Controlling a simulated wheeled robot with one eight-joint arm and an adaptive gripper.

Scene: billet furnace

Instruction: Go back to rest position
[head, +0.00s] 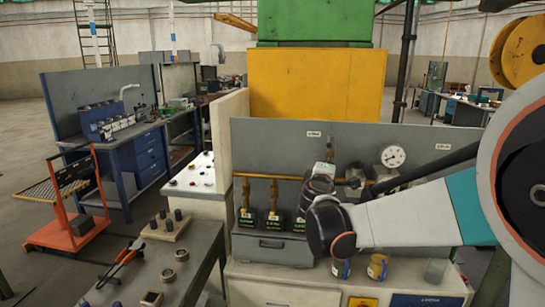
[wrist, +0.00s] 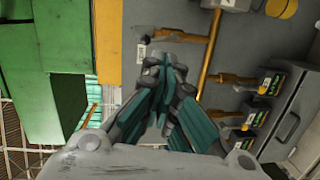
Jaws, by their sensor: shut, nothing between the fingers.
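My gripper (wrist: 160,62) shows in the wrist view with its grey and teal fingers brought together. Nothing shows between them. It is in front of a grey panel (wrist: 180,75) that carries a brass pipe (wrist: 209,50); I cannot tell the gap to either. In the head view my arm reaches in from the right, across the grey panel (head: 270,143). Its dark wrist is in front of the bench with the gauges, and it mostly hides my gripper there.
A round dial gauge (head: 393,156) is on the panel. Yellow pots (head: 377,267) stand on the bench (head: 300,279). A nearer bench (head: 200,250) holds knobs and tools. Open floor lies at left around an orange cart (head: 82,232).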

